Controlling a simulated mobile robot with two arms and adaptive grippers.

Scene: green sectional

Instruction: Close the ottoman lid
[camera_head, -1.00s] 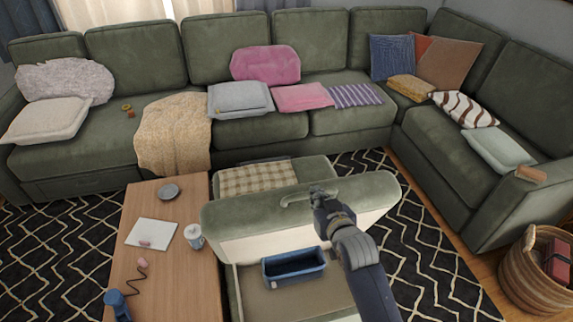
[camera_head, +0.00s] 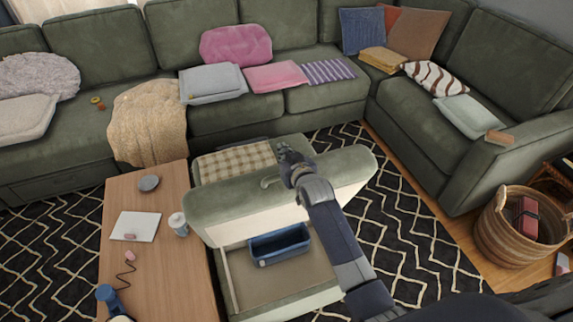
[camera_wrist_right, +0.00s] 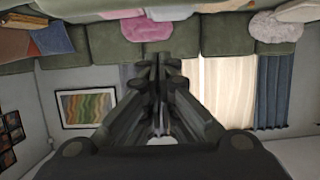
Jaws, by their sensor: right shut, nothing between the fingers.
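The ottoman's green padded lid (camera_head: 225,199) stands raised, tilted upright, in the head view, with its pale underside toward me. A handle (camera_head: 268,182) shows on its upper edge. The open ottoman box (camera_head: 290,290) lies below it with a blue bin (camera_head: 279,245) inside. My right gripper (camera_head: 286,153) is at the lid's top edge, just beyond the handle; I cannot tell whether it touches the lid. It is shut and empty. In the right wrist view its fingers (camera_wrist_right: 158,75) are together, with the sofa and curtains beyond. My left gripper is not in view.
A wooden coffee table (camera_head: 150,265) stands close to the ottoman's left. A second ottoman piece with a checked cloth (camera_head: 235,161) is behind the lid. The green sectional (camera_head: 225,122) bounds the back and right. A wicker basket (camera_head: 508,235) is at right; patterned rug lies between.

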